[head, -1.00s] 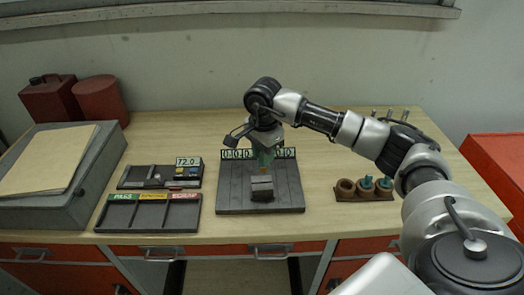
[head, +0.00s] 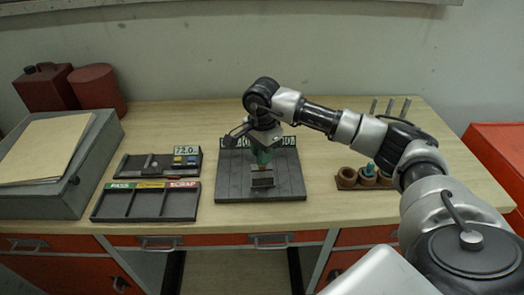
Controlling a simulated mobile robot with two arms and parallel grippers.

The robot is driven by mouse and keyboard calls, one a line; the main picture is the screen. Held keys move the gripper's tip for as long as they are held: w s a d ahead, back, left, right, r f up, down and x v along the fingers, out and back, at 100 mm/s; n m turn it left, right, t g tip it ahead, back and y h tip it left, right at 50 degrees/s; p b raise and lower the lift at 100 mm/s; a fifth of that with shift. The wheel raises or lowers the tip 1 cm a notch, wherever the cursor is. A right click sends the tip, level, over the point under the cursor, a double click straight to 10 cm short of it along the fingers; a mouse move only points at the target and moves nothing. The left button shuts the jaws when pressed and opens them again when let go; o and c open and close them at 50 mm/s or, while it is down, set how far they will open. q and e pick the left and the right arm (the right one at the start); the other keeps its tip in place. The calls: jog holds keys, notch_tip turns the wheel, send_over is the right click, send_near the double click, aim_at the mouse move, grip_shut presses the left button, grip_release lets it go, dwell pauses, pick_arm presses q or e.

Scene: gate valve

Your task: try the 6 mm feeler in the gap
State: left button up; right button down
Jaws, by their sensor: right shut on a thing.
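My right gripper (head: 264,167) is over the dark grey fixture plate (head: 230,187), shut on a green-teal feeler (head: 263,157). I cannot read the feeler's size. A small grey block (head: 262,182) stands on the plate just below and in front of the fingertips. The feeler's tip is at or just above this block; I cannot tell whether it is in the gap. A brown feeler rack (head: 346,178) stands at the right, with a teal handle (head: 370,168) in its middle socket. My arm partly hides its right end. My left gripper is not in view.
A tray marked PASS and SCRAP (head: 145,205) lies left of the plate, with a dark tray and a 72.0 display (head: 186,151) behind it. A grey case (head: 70,195) and red cans (head: 97,88) stand farther left. Bare tabletop lies behind the plate.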

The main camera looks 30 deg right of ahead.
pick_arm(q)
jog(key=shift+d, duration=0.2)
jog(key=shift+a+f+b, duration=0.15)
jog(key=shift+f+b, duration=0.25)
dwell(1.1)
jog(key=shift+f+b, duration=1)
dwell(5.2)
